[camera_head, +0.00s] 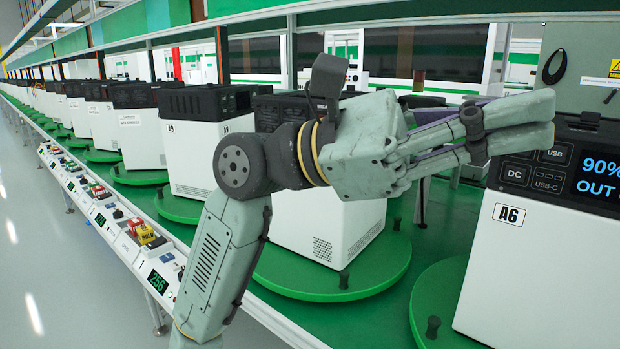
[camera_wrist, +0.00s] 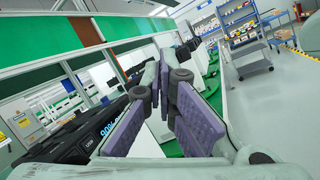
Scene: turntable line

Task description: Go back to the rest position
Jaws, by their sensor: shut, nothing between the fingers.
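My gripper (camera_head: 548,120) shows in the head view, raised above the green line and pointing to the right. It is shut and empty, and its fingers overlap the upper left of the white box labelled A6 (camera_head: 500,265) in the picture. In the wrist view my gripper (camera_wrist: 166,62) shows purple finger pads meeting toward the tips, with nothing held. I cannot tell how far the fingers are from the A6 box.
An open grey floor (camera_head: 40,260) lies left.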

